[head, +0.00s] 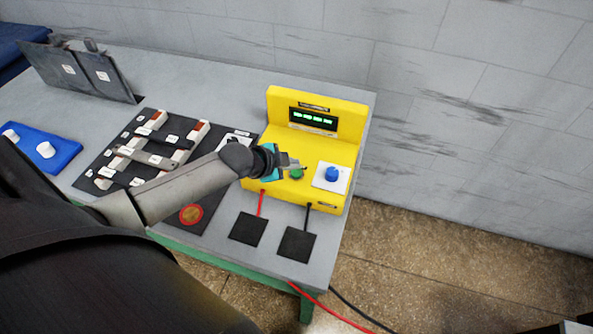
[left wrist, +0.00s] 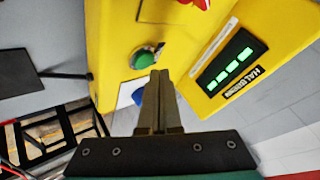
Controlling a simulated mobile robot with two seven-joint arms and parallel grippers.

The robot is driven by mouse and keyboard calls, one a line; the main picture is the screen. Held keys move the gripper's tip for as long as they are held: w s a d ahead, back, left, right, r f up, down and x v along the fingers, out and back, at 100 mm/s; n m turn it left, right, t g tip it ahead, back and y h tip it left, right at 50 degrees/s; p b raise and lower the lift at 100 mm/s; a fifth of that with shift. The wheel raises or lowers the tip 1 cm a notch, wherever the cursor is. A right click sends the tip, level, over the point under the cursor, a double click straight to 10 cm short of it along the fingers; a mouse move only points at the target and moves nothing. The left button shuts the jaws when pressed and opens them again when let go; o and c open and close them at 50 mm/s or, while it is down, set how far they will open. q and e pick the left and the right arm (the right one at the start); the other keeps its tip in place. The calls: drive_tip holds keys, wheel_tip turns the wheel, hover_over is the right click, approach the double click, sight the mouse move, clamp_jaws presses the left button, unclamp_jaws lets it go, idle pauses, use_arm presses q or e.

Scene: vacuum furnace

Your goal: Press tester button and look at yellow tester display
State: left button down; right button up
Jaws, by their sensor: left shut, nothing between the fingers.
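The yellow tester (head: 283,145) stands at the right end of the table. Its dark display (head: 313,118) is lit with a row of green characters too small to read; the display (left wrist: 228,73) also shows lit in the left wrist view. The green button (head: 296,174) sits on the lower front face, left of a blue knob (head: 332,173) on a white plate. My left gripper (head: 302,167) is shut and empty, with its tips at the green button. My right gripper is not in view.
Two black pads (head: 297,244) lie in front of the tester, with red and black leads. A dark board (head: 120,170) with bars and labels and a round red button (head: 191,214) lie to the left. A grey wall (head: 480,90) stands behind the table.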

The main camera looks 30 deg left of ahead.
sight(292, 174)
use_arm(q)
drive_tip(key=shift+f, duration=0.1)
idle(0.5)
drive_tip(key=shift+f, duration=0.3)
drive_tip(key=shift+f+b, duration=0.35)
drive_tip(key=shift+f, duration=0.05)
idle(0.5)
idle(0.4)
drive_tip(key=shift+r+p, duration=0.8)
drive_tip(key=shift+p, duration=0.1)
wheel_tip(292, 174, up, 5)
drive_tip(key=p, duration=0.5)
drive_tip(key=shift+r, duration=0.1)
